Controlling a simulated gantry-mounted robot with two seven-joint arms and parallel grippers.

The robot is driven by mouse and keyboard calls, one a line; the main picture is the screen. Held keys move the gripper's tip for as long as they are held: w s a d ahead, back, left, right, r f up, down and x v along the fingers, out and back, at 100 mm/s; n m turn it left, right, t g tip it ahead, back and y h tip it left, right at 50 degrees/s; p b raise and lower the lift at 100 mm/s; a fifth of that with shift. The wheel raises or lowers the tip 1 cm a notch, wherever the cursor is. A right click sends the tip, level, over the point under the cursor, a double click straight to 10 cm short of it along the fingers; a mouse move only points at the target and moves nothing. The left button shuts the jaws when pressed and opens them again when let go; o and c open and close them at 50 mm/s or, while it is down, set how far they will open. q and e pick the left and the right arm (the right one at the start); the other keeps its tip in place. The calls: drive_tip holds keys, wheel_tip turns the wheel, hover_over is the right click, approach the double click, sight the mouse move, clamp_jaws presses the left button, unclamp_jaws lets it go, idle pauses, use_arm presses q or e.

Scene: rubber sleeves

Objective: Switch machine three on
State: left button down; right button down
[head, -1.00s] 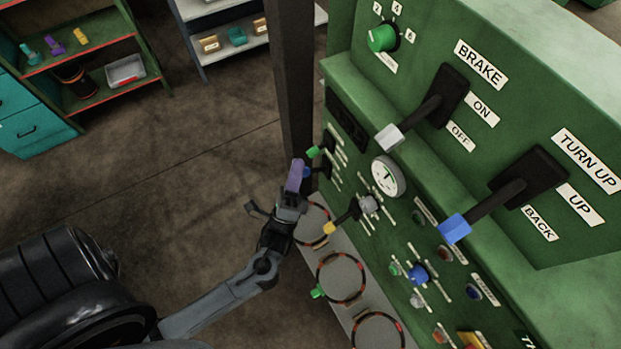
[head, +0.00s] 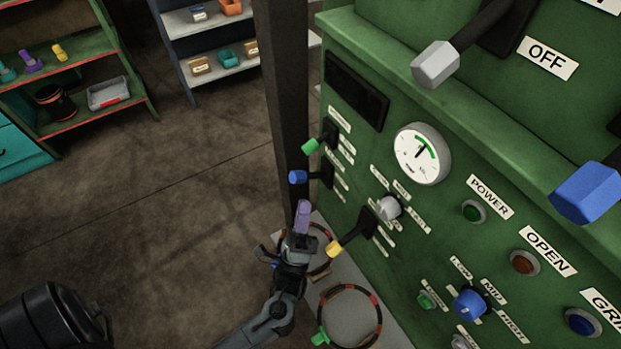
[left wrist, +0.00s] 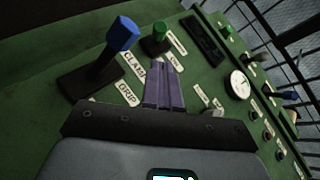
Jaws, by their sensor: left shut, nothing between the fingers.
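A green machine panel (head: 390,270) fills the right of the head view; no machine number is readable. A dark green button (head: 473,211) sits under the POWER label (head: 490,196). My left gripper (head: 302,216), with purple fingers, is shut and empty in front of the panel's left edge. It is below the blue-tipped lever (head: 298,177) and left of the yellow-tipped lever (head: 334,247); contact does not show. In the left wrist view, the shut fingers (left wrist: 164,88) point over the panel near a blue-tipped lever (left wrist: 122,34) and a green-tipped lever (left wrist: 156,36). My right gripper is not in view.
A white gauge (head: 421,153), a blue knob (head: 469,303) and large grey-tipped (head: 435,65) and blue-tipped (head: 586,192) levers stand out from the machine. A dark post (head: 284,100) rises behind the gripper.

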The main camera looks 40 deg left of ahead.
use_arm(q)
drive_tip(key=shift+f, duration=0.1)
drive_tip(key=shift+w, duration=0.1)
idle(0.3)
drive_tip(key=b, duration=0.2)
approach(318, 143)
drive_tip(key=w+a+r, duration=0.1)
drive_tip(key=w+a, duration=0.1)
drive_tip(key=shift+w+r, duration=0.25)
drive_tip(key=shift+r, duration=0.2)
